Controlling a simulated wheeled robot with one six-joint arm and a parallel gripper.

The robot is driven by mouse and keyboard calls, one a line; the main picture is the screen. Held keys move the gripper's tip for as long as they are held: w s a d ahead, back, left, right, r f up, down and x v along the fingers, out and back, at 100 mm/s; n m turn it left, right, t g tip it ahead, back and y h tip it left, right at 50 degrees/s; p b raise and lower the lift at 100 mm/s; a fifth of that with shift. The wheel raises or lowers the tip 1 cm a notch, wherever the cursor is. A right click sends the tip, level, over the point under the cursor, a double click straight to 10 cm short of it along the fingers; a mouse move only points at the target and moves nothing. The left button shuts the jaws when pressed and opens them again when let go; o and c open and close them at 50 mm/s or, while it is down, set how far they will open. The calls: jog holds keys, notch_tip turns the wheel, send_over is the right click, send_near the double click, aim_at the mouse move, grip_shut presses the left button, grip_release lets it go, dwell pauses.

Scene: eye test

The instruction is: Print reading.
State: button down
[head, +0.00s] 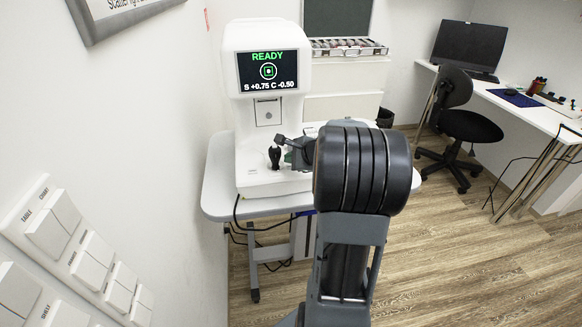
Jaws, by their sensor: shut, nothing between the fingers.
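A white eye-test machine (262,175) stands on a light table (216,190). Its dark screen (268,71) reads READY in green, with a green ring mark and the line S +0.75 C -0.50. Below the screen is a small square panel (268,112) with a round spot. A black joystick (274,158) stands upright on the machine's base. My gripper (284,143) is shut and empty, just right of the joystick and in front of the machine. My own arm hides part of it, and I cannot tell whether it touches anything.
White wall switches (92,260) with small labels line the left wall. Cables (262,240) hang under the table. A black office chair (462,125) and a desk (500,95) with a monitor (468,46) stand at the right. The wooden floor (450,250) between is clear.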

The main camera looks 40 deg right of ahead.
jog(key=shift+f, duration=0.1)
dwell(0.6)
jog(key=shift+f+b, duration=0.35)
jog(key=shift+b, duration=0.15)
jog(key=shift+w+f+b, duration=0.1)
jog(key=shift+f+b, duration=0.25)
dwell(0.5)
jog(key=shift+r, duration=0.2)
jog(key=shift+r+p, duration=0.55)
jog(key=shift+r, duration=0.2)
jog(key=shift+s+a+r+p, duration=0.1)
jog(key=shift+s+r+p, duration=0.15)
jog(key=shift+r+p, duration=0.85)
jog(key=shift+s+a+r+p, duration=0.1)
jog(key=shift+s+r+p, duration=0.1)
jog(key=shift+r+p, duration=0.85)
jog(key=shift+r, duration=0.15)
